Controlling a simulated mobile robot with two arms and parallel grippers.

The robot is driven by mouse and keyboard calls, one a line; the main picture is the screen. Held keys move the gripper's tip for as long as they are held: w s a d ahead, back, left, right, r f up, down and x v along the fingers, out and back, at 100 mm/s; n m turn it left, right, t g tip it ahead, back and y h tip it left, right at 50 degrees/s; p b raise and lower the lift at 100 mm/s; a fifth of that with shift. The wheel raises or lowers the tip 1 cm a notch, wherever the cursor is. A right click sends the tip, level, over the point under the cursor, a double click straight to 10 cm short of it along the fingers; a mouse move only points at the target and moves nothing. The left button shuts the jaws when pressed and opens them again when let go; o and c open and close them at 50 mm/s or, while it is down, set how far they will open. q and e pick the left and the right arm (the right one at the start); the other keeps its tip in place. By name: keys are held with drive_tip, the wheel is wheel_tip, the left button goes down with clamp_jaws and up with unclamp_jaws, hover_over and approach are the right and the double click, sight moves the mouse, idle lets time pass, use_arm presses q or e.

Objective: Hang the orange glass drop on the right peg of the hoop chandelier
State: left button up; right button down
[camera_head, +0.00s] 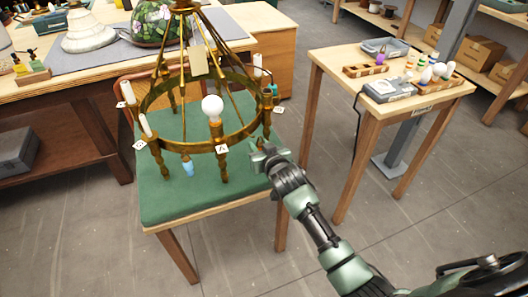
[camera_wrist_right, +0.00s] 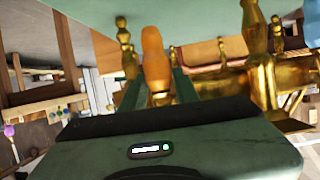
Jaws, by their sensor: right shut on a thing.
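The brass hoop chandelier (camera_head: 226,140) stands on the green padded top of a small table. My right gripper (camera_head: 262,156) is at the hoop's front right side, low beside a brass post. In the right wrist view, the orange glass drop (camera_wrist_right: 155,55) is between the two fingers (camera_wrist_right: 156,92), which are shut on it. Brass posts of the chandelier (camera_wrist_right: 262,75) show close to the right of it. In the head view the drop is mostly hidden by the gripper. I cannot tell whether the drop touches a peg. My left gripper is not in view.
A blue drop (camera_head: 188,168) hangs under the hoop's front. White candle sleeves, a round bulb (camera_head: 212,107) and small white tags (camera_head: 139,144) are on the hoop. The green pad (camera_head: 165,205) is clear in front. A side table (camera_head: 330,62) with trays and bulbs stands right.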

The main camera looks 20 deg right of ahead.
drive_tip(key=w+b, duration=0.1)
drive_tip(key=w+a+b, duration=0.1)
drive_tip(key=w+a+f, duration=0.1)
drive_tip(key=w, duration=0.1)
drive_tip(key=shift+f+b, duration=0.1)
drive_tip(key=shift+b, duration=0.3)
idle(0.7)
drive_tip(key=c, duration=1)
unclamp_jaws()
drive_tip(key=shift+s, duration=0.1)
drive_tip(key=shift+o, duration=0.2)
